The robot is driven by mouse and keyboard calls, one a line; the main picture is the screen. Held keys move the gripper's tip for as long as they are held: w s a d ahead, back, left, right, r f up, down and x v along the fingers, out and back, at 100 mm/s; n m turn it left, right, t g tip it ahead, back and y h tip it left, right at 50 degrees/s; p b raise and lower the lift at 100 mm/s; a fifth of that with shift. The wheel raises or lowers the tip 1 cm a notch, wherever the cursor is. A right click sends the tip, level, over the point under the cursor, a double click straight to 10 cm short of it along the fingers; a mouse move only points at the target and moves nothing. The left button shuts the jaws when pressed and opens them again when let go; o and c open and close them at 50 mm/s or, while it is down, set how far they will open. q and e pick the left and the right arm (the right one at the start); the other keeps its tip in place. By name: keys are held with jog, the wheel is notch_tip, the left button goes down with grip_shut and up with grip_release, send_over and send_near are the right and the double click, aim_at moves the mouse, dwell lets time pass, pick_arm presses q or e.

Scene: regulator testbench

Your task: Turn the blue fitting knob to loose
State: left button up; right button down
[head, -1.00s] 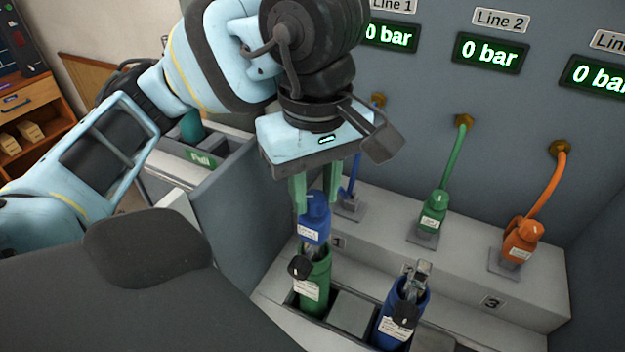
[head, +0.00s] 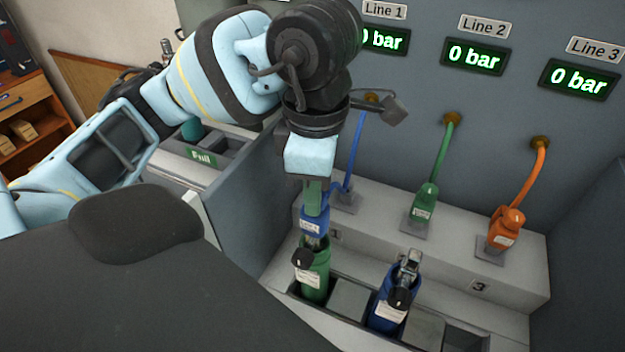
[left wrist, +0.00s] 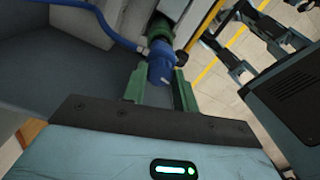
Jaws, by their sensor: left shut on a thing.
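The blue fitting (head: 314,222) sits on top of a green cylinder (head: 314,277), which stands upright in a rack. It carries a white label. My left gripper (head: 315,205) points down from above with its green fingers shut on the fitting's upper part. In the left wrist view the blue fitting (left wrist: 161,66) shows between the two green fingers (left wrist: 160,84), with a blue hose running off to the left. The fitting's far side is hidden in the head view. My right gripper cannot be made out.
A blue cylinder (head: 387,305) stands in the rack to the right. Behind are a green fitting (head: 424,203) and an orange fitting (head: 506,230) on a grey ledge (head: 465,262). The Line 1, 2 and 3 displays read 0 bar. A bin marked Full (head: 201,156) stands left.

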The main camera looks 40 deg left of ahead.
pick_arm(q)
jog(key=shift+n, duration=0.8)
pick_arm(e)
jog(key=shift+w+r, duration=0.15)
jog(key=shift+r, duration=0.15)
jog(key=shift+w, duration=0.15)
pick_arm(q)
jog(key=o, duration=1)
pick_arm(e)
jog(key=shift+w+r, duration=0.1)
jog(key=shift+w, duration=0.05)
pick_arm(q)
notch_tip(320, 180, up, 7)
jog(key=shift+r+p, duration=0.1)
jog(key=shift+p, duration=0.85)
jog(key=shift+r, duration=0.3)
pick_arm(e)
jog(key=shift+w+d+r, duration=0.1)
jog(key=shift+w+r, duration=0.1)
jog(key=shift+r, duration=0.6)
jog(key=shift+w+r+t, duration=0.1)
jog(key=shift+w+t, duration=0.1)
jog(key=shift+t, duration=0.1)
jog(key=shift+r, duration=0.1)
